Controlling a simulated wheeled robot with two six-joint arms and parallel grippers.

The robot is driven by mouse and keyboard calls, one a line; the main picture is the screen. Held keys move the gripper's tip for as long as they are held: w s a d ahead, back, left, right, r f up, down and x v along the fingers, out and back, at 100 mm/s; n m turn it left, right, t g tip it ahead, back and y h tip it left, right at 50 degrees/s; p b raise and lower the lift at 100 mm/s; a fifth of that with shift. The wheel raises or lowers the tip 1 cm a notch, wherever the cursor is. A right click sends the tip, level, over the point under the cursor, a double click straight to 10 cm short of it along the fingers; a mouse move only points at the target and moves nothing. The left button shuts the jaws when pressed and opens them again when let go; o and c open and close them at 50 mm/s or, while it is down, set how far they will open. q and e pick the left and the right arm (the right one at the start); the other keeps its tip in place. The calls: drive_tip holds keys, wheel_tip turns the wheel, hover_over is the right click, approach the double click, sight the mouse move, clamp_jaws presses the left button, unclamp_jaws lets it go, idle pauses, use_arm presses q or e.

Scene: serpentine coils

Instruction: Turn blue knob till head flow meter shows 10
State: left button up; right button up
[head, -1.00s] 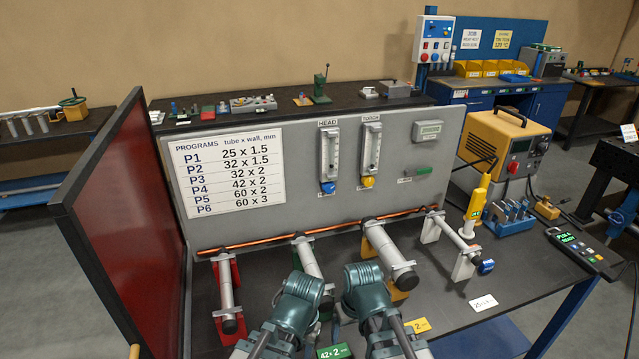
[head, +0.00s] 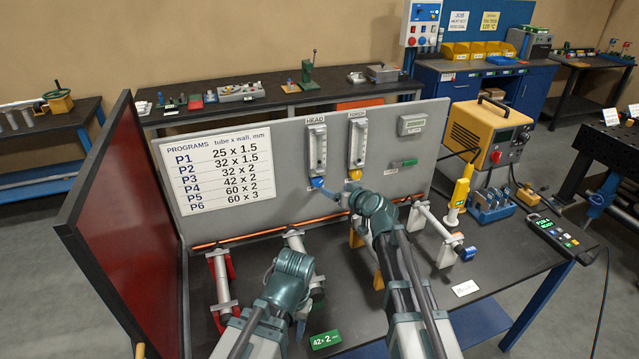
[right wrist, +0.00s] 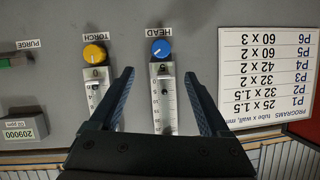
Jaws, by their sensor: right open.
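The blue knob (right wrist: 161,48) sits at the HEAD flow meter (right wrist: 164,100), upside down in the right wrist view. In the head view, the HEAD meter (head: 317,150) stands upright on the grey panel, with the blue knob (head: 317,182) at its foot. My right gripper (right wrist: 159,74) is open and empty. Its fingers are apart on either side of the meter's line, short of the knob in the picture. The float reading is too small to tell. My left arm is low at the front; its gripper (head: 301,326) is mostly hidden.
The TORCH meter (head: 357,145) with a yellow knob (right wrist: 94,53) is close beside the HEAD meter. A programs sign (head: 212,155) is on the panel. A red side plate (head: 110,210) closes the left.

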sight(319, 183)
use_arm(q)
wheel_tip(319, 183, down, 5)
drive_tip(key=b, duration=0.5)
use_arm(e)
drive_tip(key=x, duration=1.3)
drive_tip(key=shift+w+a+f, duration=0.1)
drive_tip(key=shift+w+f, duration=0.05)
drive_tip(key=shift+w, duration=0.1)
